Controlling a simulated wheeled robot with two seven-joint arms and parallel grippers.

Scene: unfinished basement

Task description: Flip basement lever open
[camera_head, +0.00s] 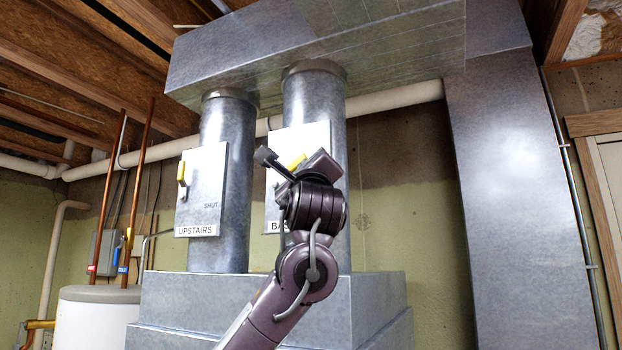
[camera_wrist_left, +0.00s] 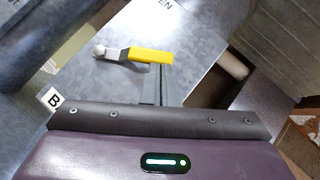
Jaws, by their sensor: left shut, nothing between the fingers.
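The basement lever has a yellow handle (camera_head: 297,162) on a metal plate (camera_head: 285,140) fixed to the right-hand duct. My left gripper (camera_head: 318,166) is in front of this plate, beside the handle, and hides part of it. In the left wrist view the yellow handle (camera_wrist_left: 151,55) lies across the picture, with its pale rounded end to the left. My left gripper's grey fingers (camera_wrist_left: 163,84) are shut and empty, with their tips close to the handle's right end. I cannot tell whether they touch it. My right gripper is not in view.
A second plate (camera_head: 202,190), labelled UPSTAIRS, with a yellow lever (camera_head: 182,173) is on the left duct. A metal box (camera_head: 180,300) stands below the ducts. A wide duct (camera_head: 520,190) is at right, and a white tank (camera_head: 90,315) at lower left.

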